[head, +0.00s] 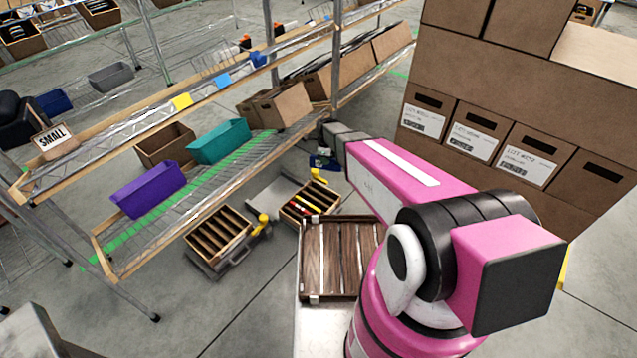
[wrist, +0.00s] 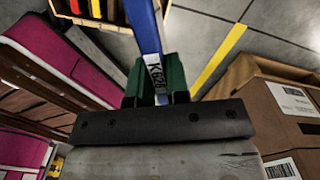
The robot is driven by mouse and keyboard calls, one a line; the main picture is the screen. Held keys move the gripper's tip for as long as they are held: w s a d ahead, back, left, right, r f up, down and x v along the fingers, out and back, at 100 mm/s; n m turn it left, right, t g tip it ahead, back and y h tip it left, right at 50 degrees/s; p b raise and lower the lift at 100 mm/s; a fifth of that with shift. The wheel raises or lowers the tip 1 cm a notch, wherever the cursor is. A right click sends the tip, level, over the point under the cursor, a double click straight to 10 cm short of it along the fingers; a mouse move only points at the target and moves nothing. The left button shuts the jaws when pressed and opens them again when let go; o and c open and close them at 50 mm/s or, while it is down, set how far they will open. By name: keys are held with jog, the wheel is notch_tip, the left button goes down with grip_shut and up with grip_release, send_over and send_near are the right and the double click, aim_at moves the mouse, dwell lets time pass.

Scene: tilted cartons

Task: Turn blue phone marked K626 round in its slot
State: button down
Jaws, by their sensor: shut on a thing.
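The blue phone marked K626 (wrist: 146,28) is between the green fingers of my gripper (wrist: 156,84) in the wrist view. My gripper is shut on it. Its white label reads K626, and its far end runs out of the top of the picture. In the head view my gripper (head: 322,161) shows small beyond my pink arm, just behind a slotted wooden crate (head: 293,215) with red and yellow phones in it. The phone appears clear of the crate, beside its edge in the wrist view. The slot it belongs to cannot be made out.
A second wooden crate (head: 218,236) with empty-looking slots stands to the left. A dark slatted wooden tray (head: 312,262) lies nearer. A shelf rack with a purple bin (head: 148,190) and a teal bin (head: 218,142) stands left. Stacked cardboard cartons (head: 480,75) stand right.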

aim_at(318, 193)
jog(key=s+a+f+m, duration=0.1)
jog(key=f+m, duration=0.1)
jog(key=f, duration=0.4)
jog(key=s+a+f+m, duration=0.1)
jog(key=a+f+m, duration=0.1)
jog(key=f, duration=0.4)
jog(key=shift+s+f+m, duration=0.25)
jog(key=shift+f+m, duration=0.05)
jog(key=shift+m, duration=0.1)
jog(key=shift+f, duration=0.15)
jog(key=shift+f, duration=3.6)
jog(key=shift+f, duration=0.3)
jog(key=c, duration=1)
grip_release()
jog(key=shift+r, duration=0.1)
